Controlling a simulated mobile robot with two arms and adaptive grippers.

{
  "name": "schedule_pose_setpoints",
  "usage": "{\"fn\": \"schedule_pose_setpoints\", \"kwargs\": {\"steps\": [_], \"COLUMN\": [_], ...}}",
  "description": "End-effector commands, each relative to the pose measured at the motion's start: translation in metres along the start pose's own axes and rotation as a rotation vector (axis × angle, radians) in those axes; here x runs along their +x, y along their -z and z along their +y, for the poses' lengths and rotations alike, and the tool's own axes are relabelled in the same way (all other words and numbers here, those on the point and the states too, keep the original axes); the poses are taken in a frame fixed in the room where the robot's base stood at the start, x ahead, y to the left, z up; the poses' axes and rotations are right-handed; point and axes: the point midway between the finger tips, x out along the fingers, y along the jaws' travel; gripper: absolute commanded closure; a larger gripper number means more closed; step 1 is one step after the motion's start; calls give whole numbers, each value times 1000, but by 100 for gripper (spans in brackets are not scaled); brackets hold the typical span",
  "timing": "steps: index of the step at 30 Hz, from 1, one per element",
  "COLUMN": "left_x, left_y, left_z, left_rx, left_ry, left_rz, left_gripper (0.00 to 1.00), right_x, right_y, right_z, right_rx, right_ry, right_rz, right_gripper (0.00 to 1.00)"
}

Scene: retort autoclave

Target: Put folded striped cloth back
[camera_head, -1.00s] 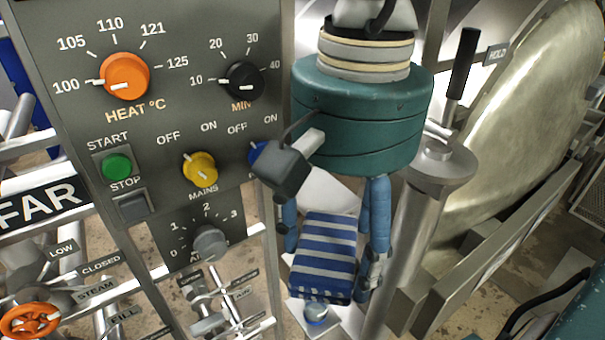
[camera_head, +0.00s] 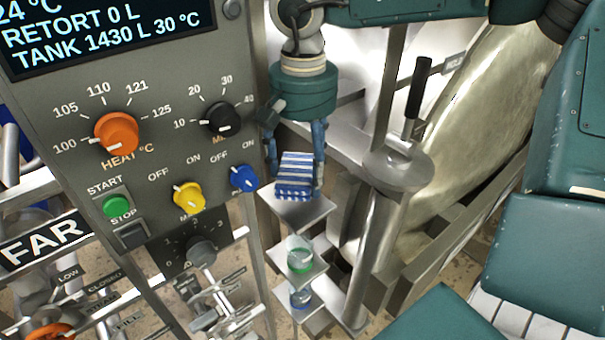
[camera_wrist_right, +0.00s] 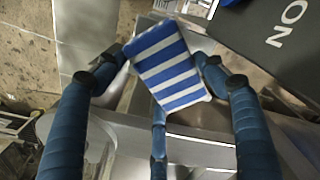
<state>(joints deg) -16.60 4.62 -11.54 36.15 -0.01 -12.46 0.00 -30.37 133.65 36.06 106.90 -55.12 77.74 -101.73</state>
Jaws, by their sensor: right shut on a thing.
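The folded striped cloth (camera_head: 296,172), blue and white, is between the blue fingers of my right gripper (camera_head: 295,165). The gripper is shut on it and points down from above. The cloth is over a small grey shelf plate (camera_head: 305,213); I cannot tell whether it touches the plate. In the right wrist view the cloth (camera_wrist_right: 167,65) sits tilted between the fingertips of the right gripper (camera_wrist_right: 162,75). My left gripper is not in view.
Below the plate, a glass jar with green contents (camera_head: 300,253) and a blue-tinted jar (camera_head: 300,297) stand on lower plates. The control panel (camera_head: 150,170) is close on the left. A steel post with a black-handled lever (camera_head: 418,88) and the round retort door (camera_head: 470,110) are on the right.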

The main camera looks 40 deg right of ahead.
Motion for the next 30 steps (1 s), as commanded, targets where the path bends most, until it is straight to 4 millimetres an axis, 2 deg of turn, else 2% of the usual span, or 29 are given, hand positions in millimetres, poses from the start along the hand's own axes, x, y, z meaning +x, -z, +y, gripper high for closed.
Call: {"fn": "schedule_pose_setpoints", "kwargs": {"steps": [7, 11, 14, 28, 29, 30], "left_x": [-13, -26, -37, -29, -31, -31], "left_y": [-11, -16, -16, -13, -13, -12], "left_z": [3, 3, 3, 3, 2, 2], "left_rx": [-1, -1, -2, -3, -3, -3], "left_ry": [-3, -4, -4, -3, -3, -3], "left_rz": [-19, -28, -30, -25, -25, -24], "left_gripper": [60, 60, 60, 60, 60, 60], "right_x": [20, 41, 46, 57, 56, 55], "right_y": [-1, -2, 2, 4, 4, 4], "right_z": [0, 0, -1, -2, -2, -1], "right_rx": [0, 0, 0, 1, 1, 1], "right_ry": [0, -1, 2, 4, 4, 4], "right_rz": [-1, -3, 0, 3, 3, 3], "right_gripper": [51, 51, 51, 51, 26, 18]}}
